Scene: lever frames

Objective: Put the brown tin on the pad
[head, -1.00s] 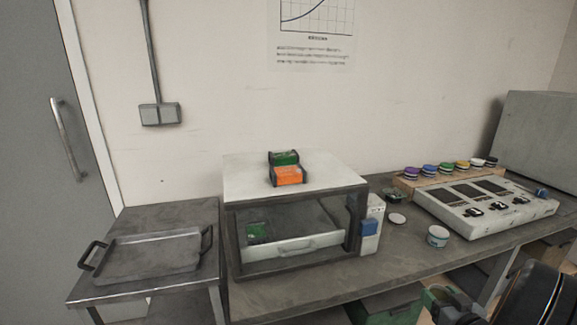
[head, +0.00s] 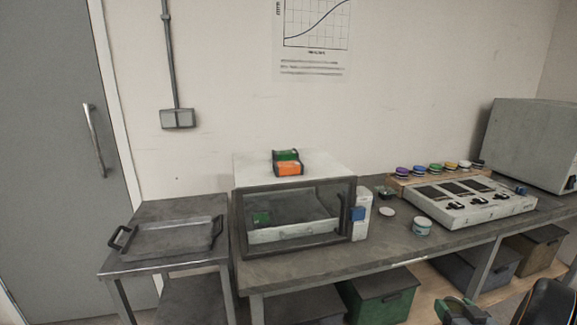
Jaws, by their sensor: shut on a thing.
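I cannot make out a brown tin in the head view. My gripper (head: 462,311) is at the bottom right, cut by the frame edge, with green and dark parts. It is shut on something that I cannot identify. A small round white disc (head: 387,211) lies flat on the bench; I cannot tell whether it is the pad. A round whitish tin (head: 421,227) stands to its right. My gripper is low in front of the bench, apart from both.
A glass-fronted cabinet (head: 293,254) carries green and orange packs (head: 288,168). A control panel (head: 470,205) and a rack of several coloured round items (head: 435,170) stand at right. A handled tray (head: 165,240) sits on the left table. Boxes (head: 380,300) are under the bench.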

